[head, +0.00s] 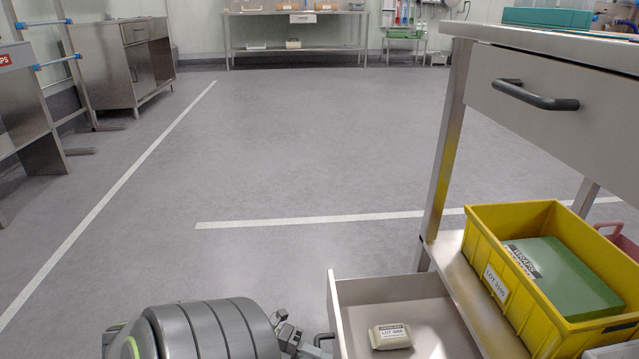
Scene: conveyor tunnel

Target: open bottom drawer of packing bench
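The packing bench (545,100) stands at the right. Its upper drawer (560,105), with a dark bar handle (535,95), is shut. The bottom drawer (345,315) is pulled out at the lower middle, and its inside shows. A small labelled packet (390,336) lies in it. A dark handle (322,340) shows at the drawer's left side. My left gripper (298,342) is right at this handle, cut off by the bottom edge. Whether its fingers are closed on the handle is hidden. My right gripper is not in view.
A yellow crate (480,245) holding a green box (565,280) stands on the bench's lower shelf (450,260). Steel cabinets (110,70) line the left wall, and a steel table (295,45) stands at the back. The grey floor (290,150) between is clear.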

